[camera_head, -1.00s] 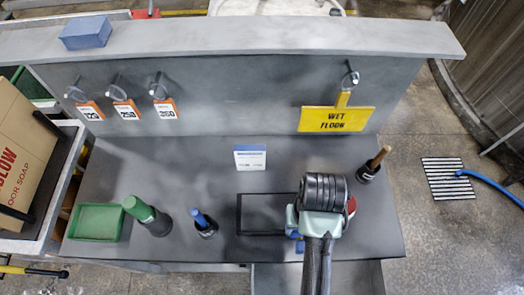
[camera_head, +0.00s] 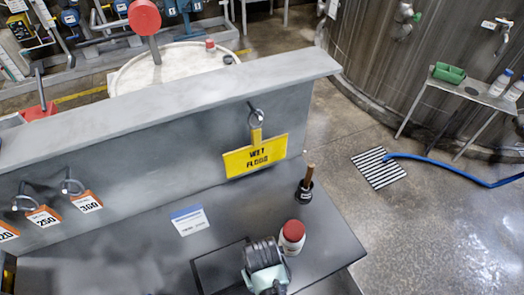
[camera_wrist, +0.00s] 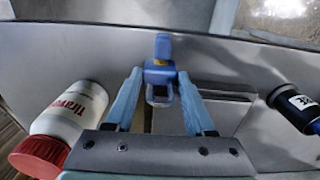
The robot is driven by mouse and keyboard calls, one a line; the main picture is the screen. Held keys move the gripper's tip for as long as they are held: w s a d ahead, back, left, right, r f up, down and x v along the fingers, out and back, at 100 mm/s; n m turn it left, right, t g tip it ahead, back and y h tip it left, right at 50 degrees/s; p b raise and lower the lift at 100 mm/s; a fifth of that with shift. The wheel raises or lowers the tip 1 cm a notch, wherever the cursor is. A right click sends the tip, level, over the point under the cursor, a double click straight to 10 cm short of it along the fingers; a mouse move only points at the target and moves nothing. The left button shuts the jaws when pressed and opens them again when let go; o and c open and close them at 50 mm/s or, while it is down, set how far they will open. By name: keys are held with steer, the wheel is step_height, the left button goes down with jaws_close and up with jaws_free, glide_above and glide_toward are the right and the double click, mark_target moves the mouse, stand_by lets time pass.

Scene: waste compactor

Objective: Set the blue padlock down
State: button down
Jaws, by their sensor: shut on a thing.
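The blue padlock (camera_wrist: 160,72) is between the fingertips of my gripper (camera_wrist: 160,90) in the wrist view. My gripper is shut on it. The padlock is hidden there behind my wrist. I cannot tell whether it touches the surface below.
A white bottle with a red cap (camera_head: 292,236) stands close beside my gripper. A black holder with a wooden handle (camera_head: 305,190) is behind it. A white-and-blue card (camera_head: 190,220) lies further left.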

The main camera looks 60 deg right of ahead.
steer(key=shift+f, duration=0.15)
steer(key=shift+c, duration=1.3)
jaws_free()
step_height(320, 180, up, 12)
steer(key=shift+r, duration=0.2)
